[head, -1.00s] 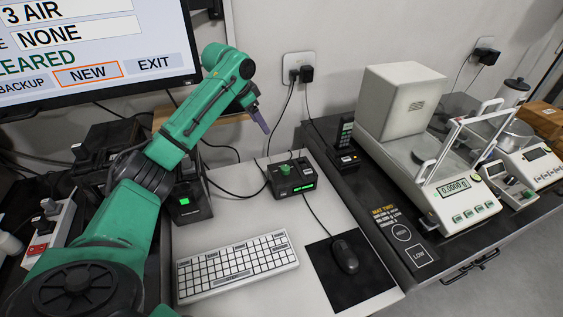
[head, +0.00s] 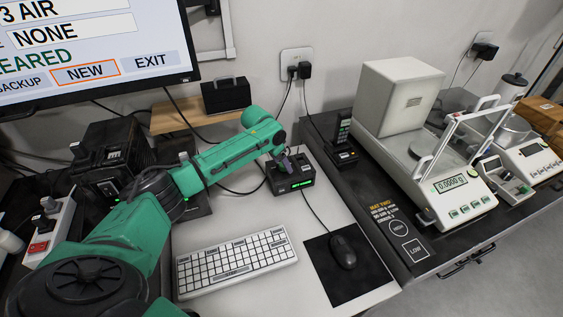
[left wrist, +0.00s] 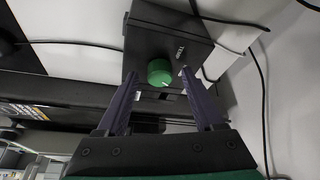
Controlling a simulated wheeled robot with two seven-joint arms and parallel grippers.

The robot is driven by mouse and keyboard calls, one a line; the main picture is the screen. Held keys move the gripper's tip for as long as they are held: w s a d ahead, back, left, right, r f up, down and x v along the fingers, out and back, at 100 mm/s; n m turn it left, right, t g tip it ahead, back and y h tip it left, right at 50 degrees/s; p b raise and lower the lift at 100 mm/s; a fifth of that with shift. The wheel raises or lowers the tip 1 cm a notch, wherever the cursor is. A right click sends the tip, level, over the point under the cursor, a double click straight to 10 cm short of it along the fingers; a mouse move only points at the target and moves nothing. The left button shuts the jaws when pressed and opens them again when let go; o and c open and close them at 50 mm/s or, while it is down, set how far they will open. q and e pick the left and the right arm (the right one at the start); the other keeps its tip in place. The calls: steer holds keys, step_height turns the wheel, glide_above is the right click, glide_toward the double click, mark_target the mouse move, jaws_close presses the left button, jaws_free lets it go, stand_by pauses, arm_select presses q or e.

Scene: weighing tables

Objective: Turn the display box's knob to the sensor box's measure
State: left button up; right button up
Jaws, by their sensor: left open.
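The display box (head: 291,181) is a small dark box with a lit green display, behind the keyboard and mouse pad. Its green knob (left wrist: 160,72) has a pale pointer mark in the left wrist view; my gripper hides it in the head view. My left gripper (head: 287,163) is over the box. In the left wrist view its two purple fingers (left wrist: 158,84) are open, one on each side of the knob, with gaps; contact is not seen. I cannot tell for sure which other device is the sensor box. My right gripper is not in view.
A white keyboard (head: 237,262) and a black mouse (head: 343,252) lie in front of the box. A handset in a dark cradle (head: 343,156) stands right of it. A balance (head: 452,187) stands further right. A monitor (head: 95,93) is at upper left. Cables run behind the box.

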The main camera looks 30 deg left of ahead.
arm_select(q)
jaws_close()
steer(key=shift+r+m, duration=0.1)
steer(key=shift+m, duration=0.3)
steer(key=shift+h+p, duration=0.3)
steer(key=shift+p, duration=0.05)
steer(key=shift+w+m, duration=0.1)
steer(key=shift+m, duration=0.8)
steer(key=shift+a+m+g+h+b, duration=0.1)
steer(key=shift+m+g+h+b, duration=0.35)
steer(key=shift+m, duration=0.55)
steer(key=shift+m+h+b, duration=0.25)
steer(key=shift+m+b, duration=0.1)
steer(key=shift+m, duration=0.35)
steer(key=shift+g, duration=0.25)
